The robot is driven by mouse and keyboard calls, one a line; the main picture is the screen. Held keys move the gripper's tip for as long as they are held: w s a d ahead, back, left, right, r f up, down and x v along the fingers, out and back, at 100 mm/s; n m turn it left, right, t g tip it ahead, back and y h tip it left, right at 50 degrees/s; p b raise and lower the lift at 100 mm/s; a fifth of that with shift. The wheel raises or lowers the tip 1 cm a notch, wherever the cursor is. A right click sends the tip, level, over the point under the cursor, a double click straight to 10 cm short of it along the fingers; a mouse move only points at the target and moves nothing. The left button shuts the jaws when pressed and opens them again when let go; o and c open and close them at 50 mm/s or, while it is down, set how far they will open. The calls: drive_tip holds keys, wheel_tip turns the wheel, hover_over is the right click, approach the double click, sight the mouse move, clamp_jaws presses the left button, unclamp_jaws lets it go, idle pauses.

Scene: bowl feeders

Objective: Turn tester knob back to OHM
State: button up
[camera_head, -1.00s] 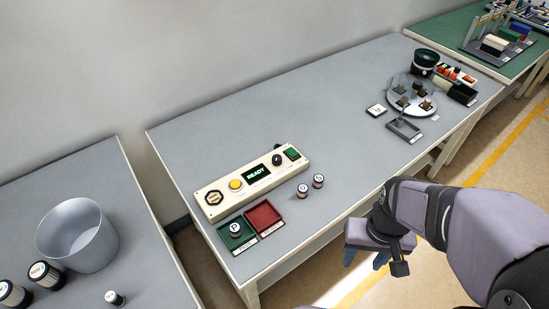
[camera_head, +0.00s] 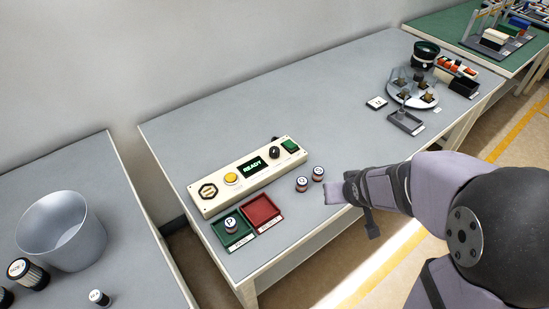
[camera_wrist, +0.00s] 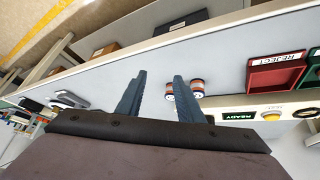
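The tester (camera_head: 215,203) is a long cream box on the grey table, with a dark dial knob (camera_head: 274,153) near its right end. Its display (camera_head: 254,168) reads READY. The knob's pointer setting is too small to read. In the wrist view the tester (camera_wrist: 288,128) shows at the right with its display and yellow button; the knob cannot be made out there. My gripper (camera_wrist: 157,82) is open and empty, its two blue fingers apart. In the head view its fingers are hidden, and my wrist is right of the tester, near the front table edge.
Two small labelled cylinders (camera_head: 302,184) (camera_head: 318,174) stand between my wrist and the tester. A green tray (camera_head: 245,240) holding a P-marked cylinder (camera_head: 231,225) and a red tray (camera_head: 262,209) lie in front. The table behind the tester is clear.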

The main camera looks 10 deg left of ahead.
sight(275, 150)
drive_tip(key=w+a+t+b, duration=0.1)
drive_tip(key=w+a, duration=0.1)
drive_tip(key=w+a+f+n+t+y, duration=0.1)
drive_tip(key=w+a, duration=0.1)
drive_tip(key=w+a+y+b, duration=0.1)
drive_tip(key=w+a, duration=0.1)
drive_tip(key=shift+w+a+f+n+t+b, duration=0.2)
drive_tip(key=shift+a+f+n+t+b, duration=0.1)
drive_tip(key=shift+n+t, duration=0.1)
drive_tip(key=w+a+y+b, duration=0.1)
drive_tip(key=a, duration=0.2)
drive_tip(key=w+a+r+n+t+y, duration=0.1)
drive_tip(key=a+y, duration=0.1)
drive_tip(key=a, duration=0.1)
drive_tip(key=w+a+n+t+y+b, duration=0.1)
drive_tip(key=a, duration=0.2)
drive_tip(key=shift+r+b, duration=0.3)
drive_tip(key=shift+r, duration=0.05)
drive_tip(key=shift+w+a+r+y, duration=0.15)
drive_tip(key=shift+a+r+y, duration=0.15)
drive_tip(key=shift+a+y, duration=0.2)
drive_tip(key=shift+p+x, duration=0.3)
drive_tip(key=shift+x, duration=3.25)
drive_tip(key=shift+d+f, duration=0.1)
drive_tip(key=c, duration=0.8)
